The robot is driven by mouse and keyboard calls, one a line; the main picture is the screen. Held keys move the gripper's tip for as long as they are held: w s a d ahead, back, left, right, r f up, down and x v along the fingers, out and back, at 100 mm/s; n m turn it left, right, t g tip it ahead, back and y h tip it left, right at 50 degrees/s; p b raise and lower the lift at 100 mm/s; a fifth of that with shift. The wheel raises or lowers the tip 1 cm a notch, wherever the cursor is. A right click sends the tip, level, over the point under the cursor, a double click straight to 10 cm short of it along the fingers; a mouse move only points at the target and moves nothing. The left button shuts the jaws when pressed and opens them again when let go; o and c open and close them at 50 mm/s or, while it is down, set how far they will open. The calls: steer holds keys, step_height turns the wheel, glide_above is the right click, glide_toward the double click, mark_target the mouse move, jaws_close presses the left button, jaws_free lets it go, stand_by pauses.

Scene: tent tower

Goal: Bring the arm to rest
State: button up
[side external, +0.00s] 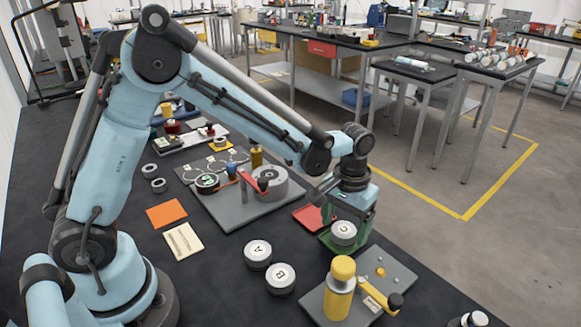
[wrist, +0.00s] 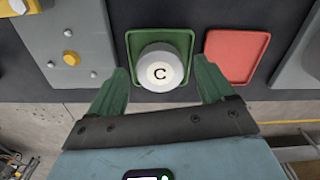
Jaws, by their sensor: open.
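My gripper (side external: 350,212) hangs over the right side of the black table, with its green fingers (wrist: 160,78) apart. A round white-topped weight marked C (side external: 343,233) sits on a green square tray (side external: 325,240), just under the gripper. In the wrist view weight C (wrist: 160,69) shows between the open fingertips, on the green tray (wrist: 186,40). A gap shows on both sides, and I see no contact. Weights A (side external: 257,253) and B (side external: 280,278) stand on the bare table to the left.
A red tray (side external: 309,218) lies beside the green one. A grey plate with a yellow cylinder (side external: 340,285) stands in front. Another grey plate (side external: 230,211) with a red-handled fixture (side external: 254,180) is behind. An orange square (side external: 166,214) and a cream card (side external: 183,242) lie left.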

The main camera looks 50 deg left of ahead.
step_height(320, 180, up, 9)
steer(key=s+a+r, duration=0.5)
steer(key=a+r, duration=0.2)
steer(key=a, duration=0.4)
steer(key=a+f, duration=0.2)
steer(key=a, duration=0.2)
steer(key=w+a+f, duration=0.1)
steer(key=a+f, duration=0.2)
steer(key=a, duration=0.1)
steer(key=w+a+f, duration=0.1)
steer(key=a+f, duration=0.2)
steer(key=a, duration=0.1)
steer(key=shift+f, duration=0.2)
steer(key=shift+d+f, duration=0.1)
steer(key=shift+f, duration=0.7)
